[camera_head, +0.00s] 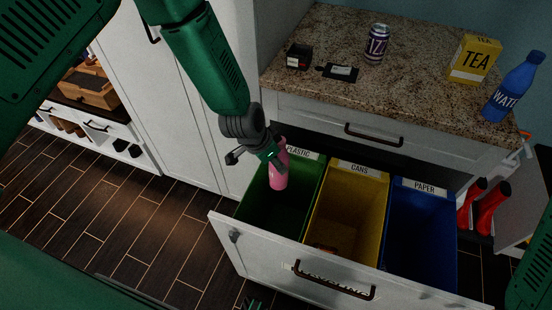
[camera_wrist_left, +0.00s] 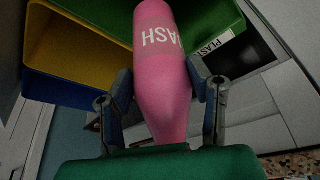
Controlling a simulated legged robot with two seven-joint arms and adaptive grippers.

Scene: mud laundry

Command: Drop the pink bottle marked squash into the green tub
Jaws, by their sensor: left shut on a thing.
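The pink bottle (camera_head: 279,172) is held by my left gripper (camera_head: 270,155), over the back part of the green tub (camera_head: 262,212) labelled PLASTIC. In the left wrist view the bottle (camera_wrist_left: 163,75) sits between the two fingers of the left gripper (camera_wrist_left: 165,95), with the letters "ASH" showing. The green tub (camera_wrist_left: 222,20) shows behind the bottle there. Whether the bottle's lower end is below the tub's rim I cannot tell. My right gripper is not clearly in view.
A yellow tub (camera_head: 348,208) marked CANS and a blue tub (camera_head: 420,240) marked PAPER stand beside the green one in the open drawer (camera_head: 335,283). The granite counter (camera_head: 410,75) holds a can (camera_head: 377,43), a tea box (camera_head: 474,58) and a blue water bottle (camera_head: 514,88).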

